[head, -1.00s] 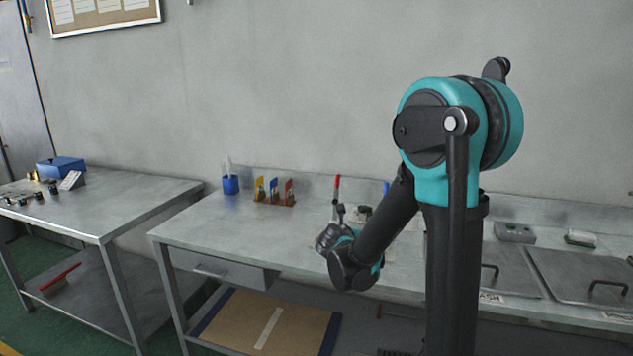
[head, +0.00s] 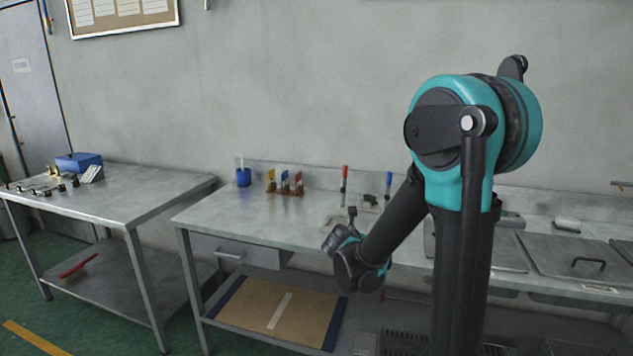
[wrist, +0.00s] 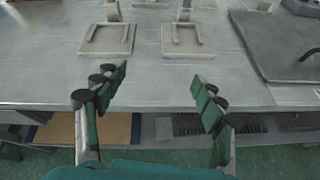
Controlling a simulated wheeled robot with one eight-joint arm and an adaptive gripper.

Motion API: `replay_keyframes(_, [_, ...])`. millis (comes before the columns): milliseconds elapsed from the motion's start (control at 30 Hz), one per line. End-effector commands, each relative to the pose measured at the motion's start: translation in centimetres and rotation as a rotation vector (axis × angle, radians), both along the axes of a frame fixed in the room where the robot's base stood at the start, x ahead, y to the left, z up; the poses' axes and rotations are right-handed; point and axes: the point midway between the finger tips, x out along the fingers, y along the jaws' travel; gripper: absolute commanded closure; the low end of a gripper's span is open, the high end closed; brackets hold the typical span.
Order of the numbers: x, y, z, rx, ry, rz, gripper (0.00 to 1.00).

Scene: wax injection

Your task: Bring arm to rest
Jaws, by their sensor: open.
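My gripper shows in the wrist view (wrist: 157,92) with its two fingers wide apart and nothing between them. It is in front of the metal workbench's front edge. In the head view my arm is folded, with its wrist in front of the workbench (head: 240,220); the fingers are hidden there behind the arm. Two grey plates with raised bars, a left one (wrist: 108,38) and a right one (wrist: 188,40), lie on the bench beyond the fingers in the wrist view.
A red-topped tool (head: 344,180) and a blue-topped tool (head: 389,182) stand at the bench's back. A blue cup (head: 243,177) and a rack of coloured tools (head: 285,186) stand further left. A lid with a handle (head: 580,257) is at right. A second table (head: 140,195) stands left.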

Motion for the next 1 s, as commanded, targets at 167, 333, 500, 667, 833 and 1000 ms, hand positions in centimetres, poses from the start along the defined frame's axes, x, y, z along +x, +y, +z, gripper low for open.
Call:
replay_keyframes(167, [-1.7,-1.7,-0.6,0.157,-0.002,-0.103,0.3])
replay_keyframes(333, [-4.3,-3.7,-1.6,0.371,-0.009,-0.253,0.3])
replay_keyframes(500, [-8.2,-6.0,-3.2,0.673,-0.026,-0.489,0.3])
replay_keyframes(667, [-14.1,-7.8,-5.6,1.063,-0.062,-0.845,0.3])
replay_keyframes(833, [-20.6,-8.1,-8.1,1.448,-0.118,-1.276,0.3])
replay_keyframes(1000, [-25.8,-7.1,-10.0,1.722,-0.181,-1.674,0.3])
